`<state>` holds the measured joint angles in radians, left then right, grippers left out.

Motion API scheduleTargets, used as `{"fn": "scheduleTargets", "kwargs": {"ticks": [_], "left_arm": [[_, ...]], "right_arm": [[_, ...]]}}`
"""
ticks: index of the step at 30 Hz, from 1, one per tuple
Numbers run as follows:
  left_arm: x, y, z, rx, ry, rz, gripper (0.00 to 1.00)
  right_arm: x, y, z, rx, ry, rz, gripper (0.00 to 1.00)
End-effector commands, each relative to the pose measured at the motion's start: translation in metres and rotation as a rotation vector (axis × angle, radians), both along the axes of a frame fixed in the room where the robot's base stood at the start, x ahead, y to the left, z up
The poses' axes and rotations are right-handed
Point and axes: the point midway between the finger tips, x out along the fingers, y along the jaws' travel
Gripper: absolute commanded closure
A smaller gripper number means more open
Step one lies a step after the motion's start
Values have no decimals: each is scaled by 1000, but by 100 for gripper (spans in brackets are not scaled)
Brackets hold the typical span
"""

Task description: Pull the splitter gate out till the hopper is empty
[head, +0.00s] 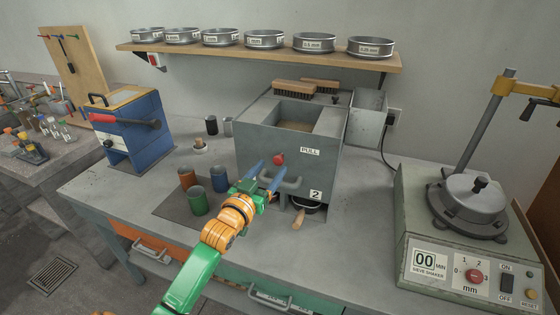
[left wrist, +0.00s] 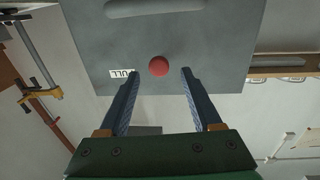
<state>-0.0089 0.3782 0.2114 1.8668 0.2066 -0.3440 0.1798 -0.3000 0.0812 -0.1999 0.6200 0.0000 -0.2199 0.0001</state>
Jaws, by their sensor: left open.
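The grey splitter (head: 250,140) stands on the bench with its open hopper (head: 322,113) on top, and brownish material shows inside. On its front is the gate's red knob (head: 278,159), beside a PULL label (head: 310,151). The knob also shows in the left wrist view (left wrist: 158,66). My left gripper (head: 272,169) is open and empty in front of the splitter. In the left wrist view its fingertips (left wrist: 158,72) lie either side of the knob, with gaps at both sides. A pan with a wooden handle (head: 298,219) sits under the front, partly hidden. My right gripper is out of view.
Brown, green and blue cups (head: 219,179) stand on a dark mat left of my arm. The sieve shaker (head: 435,235) stands at right, a blue box (head: 140,130) at left. Sieves line the shelf (head: 220,53) above.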

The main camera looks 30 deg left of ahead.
Motion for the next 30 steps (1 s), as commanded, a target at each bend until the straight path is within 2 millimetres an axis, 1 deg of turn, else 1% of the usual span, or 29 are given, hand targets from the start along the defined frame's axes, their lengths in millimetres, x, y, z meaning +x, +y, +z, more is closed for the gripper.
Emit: {"fn": "scheduleTargets", "kwargs": {"ticks": [1,3,7,12,18,19,20,21,23,24,26,30], "left_arm": [[11,2,2,0,-1,0,34],[24,3,2,-1,1,0,34],[40,5,0,0,3,0,34],[49,6,-1,2,3,-1,34],[49,6,-1,1,4,-1,34],[49,6,-1,1,4,-1,37],[49,6,-1,1,4,-1,45],[49,6,-1,1,5,-1,56],[49,6,-1,1,5,-1,72],[49,6,-1,1,5,-1,83],[49,6,-1,1,5,-1,99],[49,6,-1,1,5,-1,100]], "right_arm": [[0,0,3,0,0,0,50],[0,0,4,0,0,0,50],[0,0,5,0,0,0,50],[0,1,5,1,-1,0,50],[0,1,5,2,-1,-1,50],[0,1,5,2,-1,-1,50],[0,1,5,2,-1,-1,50],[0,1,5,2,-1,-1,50],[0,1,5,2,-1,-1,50],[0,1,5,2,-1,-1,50],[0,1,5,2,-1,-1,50],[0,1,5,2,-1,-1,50]]}}
